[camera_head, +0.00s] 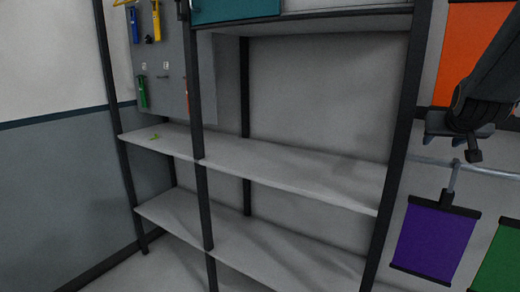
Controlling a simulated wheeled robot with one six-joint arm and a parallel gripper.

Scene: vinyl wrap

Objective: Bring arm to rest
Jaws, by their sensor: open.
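My arm comes in from the upper right edge, dark and angled down to the left. My gripper (457,141) is at its lower end, in front of the wall right of the shelf's right post. Its jaws are spread apart and I see nothing held between them. It is apart from the shelving rack (290,178).
A pegboard (160,62) with tools hangs behind. A purple sample (434,240) and a green sample (502,262) hang below my gripper, and an orange panel (462,45) is behind my arm.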

